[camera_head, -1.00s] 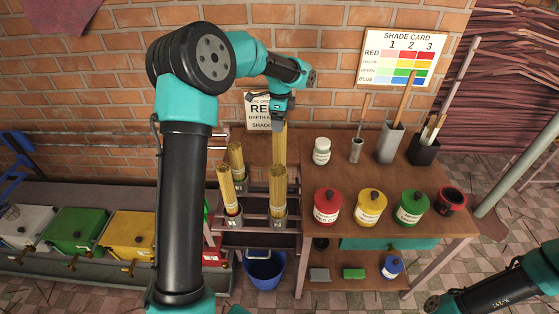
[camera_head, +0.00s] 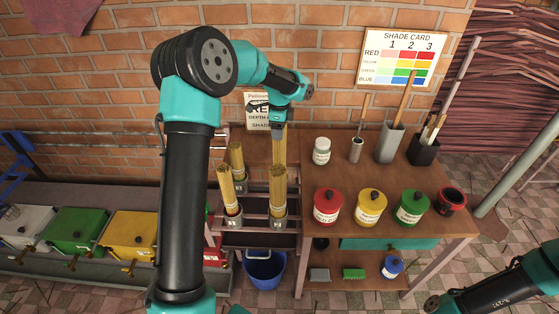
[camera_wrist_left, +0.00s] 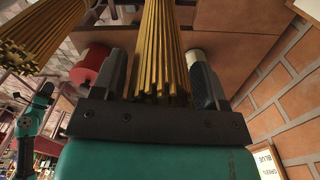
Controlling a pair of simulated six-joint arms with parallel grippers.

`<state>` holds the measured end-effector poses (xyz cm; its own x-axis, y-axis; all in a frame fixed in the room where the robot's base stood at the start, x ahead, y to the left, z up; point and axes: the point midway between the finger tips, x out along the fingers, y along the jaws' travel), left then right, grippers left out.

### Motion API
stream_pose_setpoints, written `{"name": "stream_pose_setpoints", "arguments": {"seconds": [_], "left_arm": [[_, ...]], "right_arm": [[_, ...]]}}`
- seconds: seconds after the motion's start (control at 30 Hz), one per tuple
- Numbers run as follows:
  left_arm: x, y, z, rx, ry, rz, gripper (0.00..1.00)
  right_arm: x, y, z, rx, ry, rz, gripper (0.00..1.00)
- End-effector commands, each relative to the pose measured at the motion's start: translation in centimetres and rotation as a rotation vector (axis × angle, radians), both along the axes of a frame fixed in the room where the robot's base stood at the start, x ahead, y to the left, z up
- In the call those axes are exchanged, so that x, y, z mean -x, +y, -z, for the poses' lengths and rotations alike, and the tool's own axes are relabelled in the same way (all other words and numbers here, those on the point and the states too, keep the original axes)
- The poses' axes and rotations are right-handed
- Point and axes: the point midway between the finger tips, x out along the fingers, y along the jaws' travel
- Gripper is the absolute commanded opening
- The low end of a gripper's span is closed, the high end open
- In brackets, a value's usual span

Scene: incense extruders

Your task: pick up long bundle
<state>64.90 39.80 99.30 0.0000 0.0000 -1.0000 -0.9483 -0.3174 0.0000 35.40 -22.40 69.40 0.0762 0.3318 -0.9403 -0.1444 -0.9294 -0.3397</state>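The long bundle of yellow-brown sticks (camera_head: 280,143) stands upright at the back right of the rack, and its top rises into my left gripper (camera_head: 278,124). In the left wrist view the bundle (camera_wrist_left: 160,45) runs between the two dark fingers of the gripper (camera_wrist_left: 160,80). The fingers look open, with a thin gap showing at the left side and little room at the right. Shorter bundles stand in the rack at the front right (camera_head: 279,184), front left (camera_head: 227,186) and back left (camera_head: 236,158). My right gripper is out of view.
The rack (camera_head: 260,239) stands beside a wooden table (camera_head: 310,178) with red (camera_head: 327,206), yellow (camera_head: 370,206) and green (camera_head: 411,207) jars. A sign (camera_head: 257,121) hangs on the brick wall behind my gripper. A blue bucket (camera_head: 264,270) is below.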

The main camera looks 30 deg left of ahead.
Motion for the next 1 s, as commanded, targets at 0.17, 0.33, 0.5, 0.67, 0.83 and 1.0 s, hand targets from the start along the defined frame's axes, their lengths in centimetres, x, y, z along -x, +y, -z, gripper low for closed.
{"name": "stream_pose_setpoints", "arguments": {"seconds": [0.17,0.33,0.5,0.67,0.83,1.0], "left_arm": [[0.0,0.0,-0.01,0.0,0.0,0.0,0.49],[0.0,0.0,-0.01,0.0,0.0,0.0,0.33],[0.0,0.0,0.0,0.0,0.0,0.0,0.17],[0.0,0.0,0.0,0.0,0.0,0.0,0.02],[-0.02,0.01,-0.06,0.0,-0.001,0.0,0.02],[-0.05,0.02,-0.59,-0.001,-0.002,0.0,0.02]], "right_arm": [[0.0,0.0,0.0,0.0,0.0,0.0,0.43],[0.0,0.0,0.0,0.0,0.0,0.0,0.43],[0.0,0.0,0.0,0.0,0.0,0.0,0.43],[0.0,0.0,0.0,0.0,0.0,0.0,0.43],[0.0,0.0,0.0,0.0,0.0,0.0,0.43],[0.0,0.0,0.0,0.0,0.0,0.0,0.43]]}}
